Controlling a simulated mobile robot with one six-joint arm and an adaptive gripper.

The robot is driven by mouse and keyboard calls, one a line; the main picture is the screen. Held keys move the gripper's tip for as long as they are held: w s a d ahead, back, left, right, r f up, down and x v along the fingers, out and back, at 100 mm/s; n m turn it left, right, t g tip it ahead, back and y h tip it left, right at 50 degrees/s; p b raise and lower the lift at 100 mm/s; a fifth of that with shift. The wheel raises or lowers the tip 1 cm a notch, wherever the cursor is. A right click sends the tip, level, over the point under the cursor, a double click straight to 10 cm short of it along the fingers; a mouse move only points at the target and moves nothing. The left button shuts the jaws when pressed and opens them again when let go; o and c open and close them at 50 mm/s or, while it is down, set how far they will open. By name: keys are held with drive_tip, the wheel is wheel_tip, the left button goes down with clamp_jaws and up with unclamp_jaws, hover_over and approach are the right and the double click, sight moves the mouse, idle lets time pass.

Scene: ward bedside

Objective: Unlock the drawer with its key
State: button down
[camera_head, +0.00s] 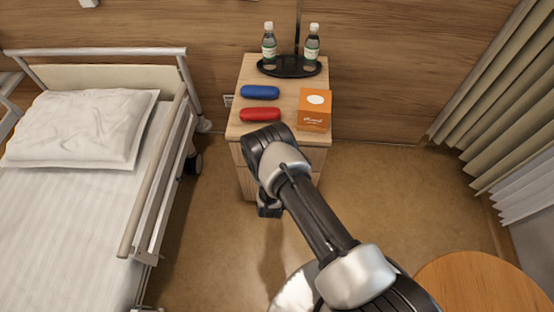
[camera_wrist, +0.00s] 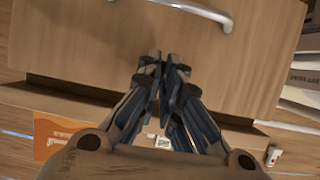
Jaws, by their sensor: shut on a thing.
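The bedside cabinet (camera_head: 284,144) stands against the wall, with its wooden drawer front (camera_wrist: 220,60) close ahead in the wrist view. A metal handle (camera_wrist: 185,7) crosses the top of that view. My gripper (camera_wrist: 163,66) is shut, its fingertips close together at the drawer front. The key is held between the fingers and is almost wholly hidden by them. The lock is also hidden behind the fingertips, so I cannot tell whether the key is in it. In the head view my arm covers part of the cabinet front.
On the cabinet top are a blue case (camera_head: 260,92), a red case (camera_head: 260,115), an orange box (camera_head: 314,110) and two bottles on a black tray (camera_head: 290,72). The bed (camera_head: 80,215) stands left, a round table (camera_head: 480,285) at lower right. Floor between is clear.

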drive_tip(key=c, duration=1.8)
unclamp_jaws()
drive_tip(key=v, duration=1.2)
drive_tip(key=shift+w+r, duration=0.1)
drive_tip(key=shift+a, duration=0.1)
